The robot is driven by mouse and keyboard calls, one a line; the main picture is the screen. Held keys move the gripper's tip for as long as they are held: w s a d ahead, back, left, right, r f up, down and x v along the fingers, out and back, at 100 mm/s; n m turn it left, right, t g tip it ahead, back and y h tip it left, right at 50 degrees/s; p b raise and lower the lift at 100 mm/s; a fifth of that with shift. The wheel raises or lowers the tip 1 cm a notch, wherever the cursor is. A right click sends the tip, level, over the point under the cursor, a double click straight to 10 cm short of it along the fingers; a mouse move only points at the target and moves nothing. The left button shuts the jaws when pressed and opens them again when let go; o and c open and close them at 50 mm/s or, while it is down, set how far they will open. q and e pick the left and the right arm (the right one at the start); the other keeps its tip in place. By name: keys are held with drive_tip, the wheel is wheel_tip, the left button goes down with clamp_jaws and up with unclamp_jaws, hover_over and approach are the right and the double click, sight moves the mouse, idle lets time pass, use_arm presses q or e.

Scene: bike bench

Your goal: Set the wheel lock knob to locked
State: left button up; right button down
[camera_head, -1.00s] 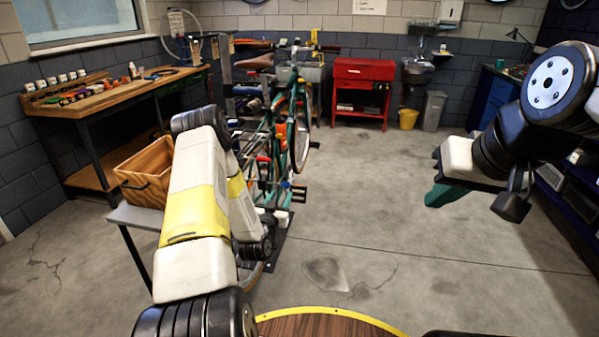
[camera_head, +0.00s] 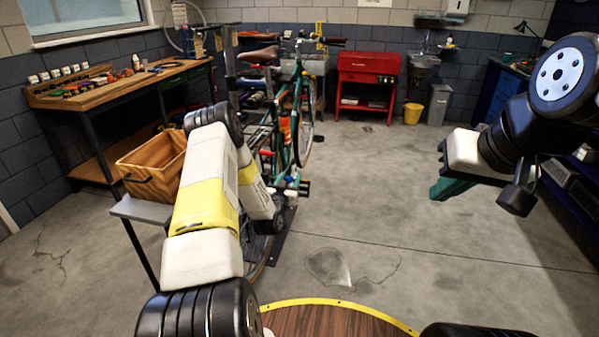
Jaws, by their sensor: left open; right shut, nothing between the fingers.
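A teal bicycle (camera_head: 300,120) stands at the centre, partly behind my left arm. I cannot make out the wheel lock knob in this view. My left arm rises from the bottom, bends at the elbow and runs down toward the lower part of the bicycle. At the right, my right arm hangs over bare floor, well apart from the bicycle. A dark end piece there looks like my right gripper (camera_head: 516,199), shut and empty.
A wooden crate (camera_head: 135,178) sits on a grey stand (camera_head: 140,211) left of my arm. A workbench (camera_head: 125,90) lines the left wall. A red cabinet (camera_head: 367,68), a yellow bin (camera_head: 412,113) and a grey bin (camera_head: 438,104) stand at the back. The floor (camera_head: 380,190) right of the bicycle is clear.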

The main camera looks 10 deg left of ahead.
use_arm(q)
clamp_jaws()
drive_tip(key=shift+d, duration=0.1)
drive_tip(key=shift+d+f, duration=0.1)
drive_tip(key=shift+d, duration=0.1)
idle(1.0)
